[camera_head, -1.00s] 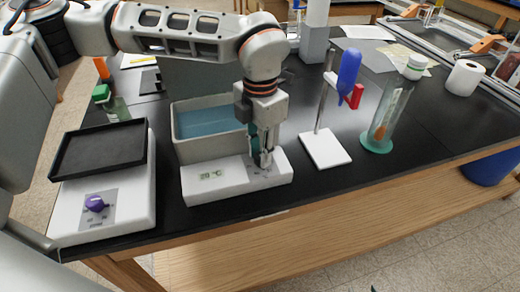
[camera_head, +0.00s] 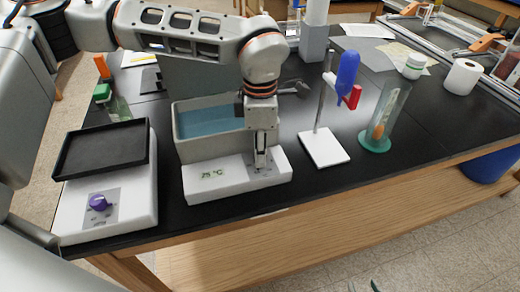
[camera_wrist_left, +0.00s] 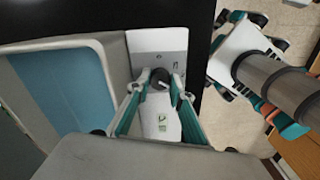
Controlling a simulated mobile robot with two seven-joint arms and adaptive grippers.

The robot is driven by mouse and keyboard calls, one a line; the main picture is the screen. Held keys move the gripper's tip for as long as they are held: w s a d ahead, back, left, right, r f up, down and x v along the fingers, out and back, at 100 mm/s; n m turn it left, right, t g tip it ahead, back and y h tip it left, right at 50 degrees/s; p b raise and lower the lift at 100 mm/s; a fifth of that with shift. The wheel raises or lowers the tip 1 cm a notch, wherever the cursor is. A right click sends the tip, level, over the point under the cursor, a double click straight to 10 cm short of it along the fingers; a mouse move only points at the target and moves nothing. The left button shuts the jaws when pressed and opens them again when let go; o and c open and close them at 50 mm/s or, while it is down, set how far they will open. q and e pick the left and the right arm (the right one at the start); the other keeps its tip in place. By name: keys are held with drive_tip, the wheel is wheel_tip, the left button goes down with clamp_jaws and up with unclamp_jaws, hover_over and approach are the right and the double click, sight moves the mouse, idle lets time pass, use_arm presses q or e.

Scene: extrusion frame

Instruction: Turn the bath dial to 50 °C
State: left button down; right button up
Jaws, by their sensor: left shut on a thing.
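The water bath (camera_head: 236,190) has a white front panel and a grey tub of blue water behind it. Its green display (camera_head: 212,174) appears to read 25 °C. The round dark dial (camera_wrist_left: 158,77) sits on the panel in the left wrist view; in the head view it is mostly hidden by my gripper. My left gripper (camera_head: 262,160) points down over the right part of the panel. In the left wrist view its teal-sided fingers (camera_wrist_left: 160,84) are shut on the dial, one on each side.
A balance-like device with a black tray (camera_head: 104,150) and a purple knob (camera_head: 99,202) stands on the left. A white stand (camera_head: 325,149) holding a blue bulb (camera_head: 347,72) and a glass cylinder (camera_head: 390,115) stand on the right. The bench's front edge is close.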

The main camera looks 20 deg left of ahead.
idle(0.4)
use_arm(q)
drive_tip(key=c, duration=1.8)
unclamp_jaws()
wheel_tip(320, 180, up, 12)
drive_tip(key=shift+r, duration=0.1)
